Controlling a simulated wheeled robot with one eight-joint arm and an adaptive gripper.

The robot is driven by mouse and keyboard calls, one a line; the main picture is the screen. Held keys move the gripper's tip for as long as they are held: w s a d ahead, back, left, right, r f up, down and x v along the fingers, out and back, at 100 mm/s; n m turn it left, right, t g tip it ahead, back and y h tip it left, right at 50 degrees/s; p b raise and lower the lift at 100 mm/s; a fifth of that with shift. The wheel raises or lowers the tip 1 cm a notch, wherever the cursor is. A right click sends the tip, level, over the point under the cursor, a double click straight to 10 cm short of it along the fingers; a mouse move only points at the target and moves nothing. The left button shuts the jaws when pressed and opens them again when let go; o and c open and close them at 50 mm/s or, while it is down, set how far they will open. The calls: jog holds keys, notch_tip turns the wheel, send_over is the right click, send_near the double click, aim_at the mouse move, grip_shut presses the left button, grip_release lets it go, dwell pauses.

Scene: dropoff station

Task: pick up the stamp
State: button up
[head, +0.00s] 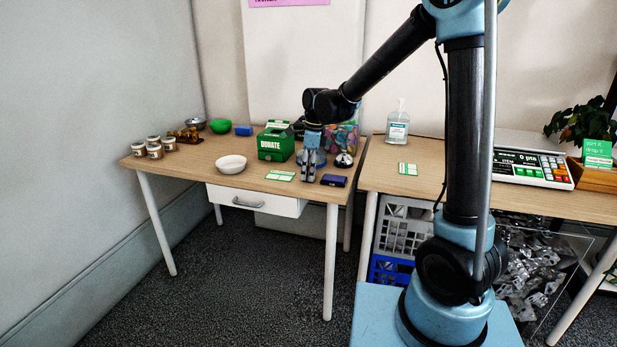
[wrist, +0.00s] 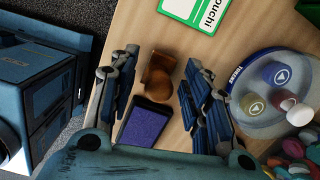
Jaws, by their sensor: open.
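The stamp (wrist: 158,76), a brown wooden piece with a rounded handle, lies on the table in the middle of the wrist view. My gripper (wrist: 161,62) is open, with one finger on each side of the stamp and a gap to it on both sides. I cannot tell whether the fingertips are at its height. In the head view my gripper (head: 309,178) points down over the front right part of the left table, and I cannot make out the stamp there. A dark ink pad with a purple-blue face (wrist: 146,124) lies beside the stamp; it also shows in the head view (head: 334,181).
A green donate box (head: 275,143), a white bowl (head: 230,164) and a silver bell (head: 343,160) stand near my gripper. A green-and-white card (wrist: 195,10) lies close by. A round tray (wrist: 262,124) with coloured tokens is right of the fingers in the wrist view.

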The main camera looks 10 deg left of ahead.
grip_shut()
jog(key=shift+r, duration=0.1)
notch_tip(320, 180, up, 10)
jog(key=shift+f, duration=0.1)
dwell(0.7)
jog(key=c, duration=1)
grip_release()
